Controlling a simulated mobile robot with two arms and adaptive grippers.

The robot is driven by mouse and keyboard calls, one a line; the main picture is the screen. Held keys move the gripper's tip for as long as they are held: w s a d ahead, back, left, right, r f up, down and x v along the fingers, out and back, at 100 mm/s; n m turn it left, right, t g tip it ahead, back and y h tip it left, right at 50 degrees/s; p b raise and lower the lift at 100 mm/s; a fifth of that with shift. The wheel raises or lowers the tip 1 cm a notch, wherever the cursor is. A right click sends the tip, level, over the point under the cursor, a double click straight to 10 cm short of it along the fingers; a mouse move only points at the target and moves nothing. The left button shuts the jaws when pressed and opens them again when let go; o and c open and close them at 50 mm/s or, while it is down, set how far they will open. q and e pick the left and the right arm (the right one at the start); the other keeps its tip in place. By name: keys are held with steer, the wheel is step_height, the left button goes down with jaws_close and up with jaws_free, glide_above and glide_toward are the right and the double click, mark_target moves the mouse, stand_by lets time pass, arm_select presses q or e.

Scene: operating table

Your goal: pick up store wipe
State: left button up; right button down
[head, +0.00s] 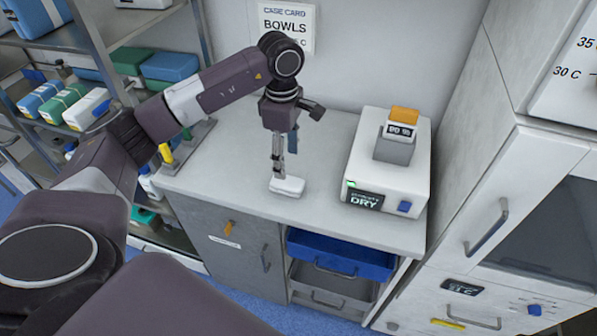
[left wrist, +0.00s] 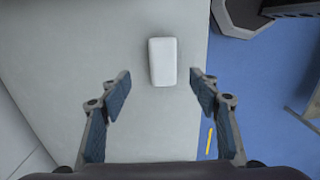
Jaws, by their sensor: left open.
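The store wipe looks like a small white rounded block (head: 287,187) lying on the grey counter, left of the middle and near its front edge. It also shows in the left wrist view (left wrist: 162,61), upper middle, close to the counter's edge. My left gripper (head: 279,174) points down above the white block. In the left wrist view its two fingers (left wrist: 161,87) are spread apart, one on each side of the block's line, with nothing between them. The gap to the block is hard to judge. My right gripper is not in view.
A white device with a DRY label (head: 362,200) stands to the right on the counter (head: 330,140). A yellow-handled item (head: 166,154) is at the counter's left. A blue drawer (head: 340,257) sits below. A shelf with packs (head: 70,105) stands at left.

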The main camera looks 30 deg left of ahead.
mark_target(287, 180)
arm_select(q)
steer(key=shift+s+a+f+p, duration=0.3)
steer(key=shift+f, duration=0.05)
steer(key=shift+s+d+f+p, duration=0.15)
steer(key=shift+f+p, duration=0.25)
steer(key=shift+f, duration=0.15)
steer(key=shift+s+d+f+p, duration=0.1)
steer(key=shift+s+f+p, duration=0.05)
steer(key=shift+f+p, duration=0.35)
steer(key=f, duration=0.1)
steer(key=f+p, duration=0.1)
steer(key=f, duration=0.1)
steer(key=shift+w+d, duration=0.15)
steer(key=shift+w, duration=0.2)
steer(key=shift+f, duration=0.6)
steer(key=c, duration=1.1)
steer(key=shift+o, duration=0.2)
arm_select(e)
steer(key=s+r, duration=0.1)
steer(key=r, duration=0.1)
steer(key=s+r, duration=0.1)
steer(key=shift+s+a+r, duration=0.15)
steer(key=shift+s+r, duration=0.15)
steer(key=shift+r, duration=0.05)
